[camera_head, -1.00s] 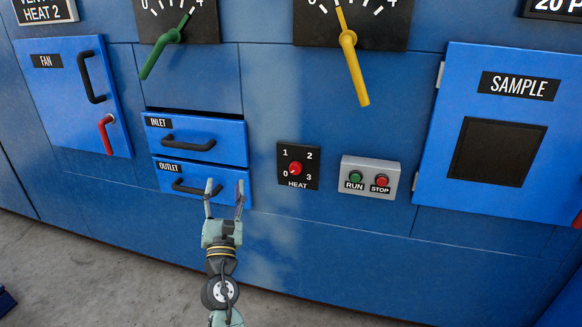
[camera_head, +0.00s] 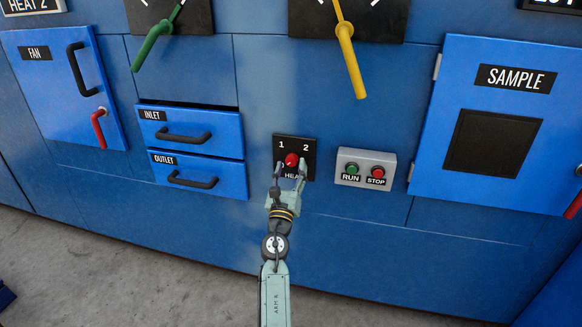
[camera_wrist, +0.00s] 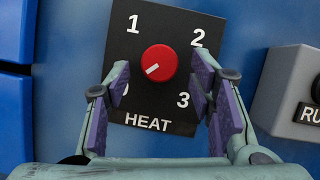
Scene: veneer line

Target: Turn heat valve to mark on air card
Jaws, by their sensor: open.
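The red HEAT knob (camera_head: 291,160) sits on a black plate (camera_head: 309,146) marked 0, 1, 2 and 3. In the wrist view the knob (camera_wrist: 159,63) shows a white line pointing lower left, toward the 0. My gripper (camera_wrist: 160,80) is open, with one finger on each side of the knob; I cannot tell whether they touch it. In the head view my gripper (camera_head: 290,170) covers the plate's lower left. The card at top left (camera_head: 32,6) reads HEAT 2, its upper line cut off.
A green lever (camera_head: 152,46) and a yellow lever (camera_head: 349,60) hang from dials above. The INLET (camera_head: 215,123) and OUTLET (camera_head: 225,179) drawers are left of the knob. The grey RUN/STOP box (camera_head: 365,156) is close on the right, then the SAMPLE door (camera_head: 445,165).

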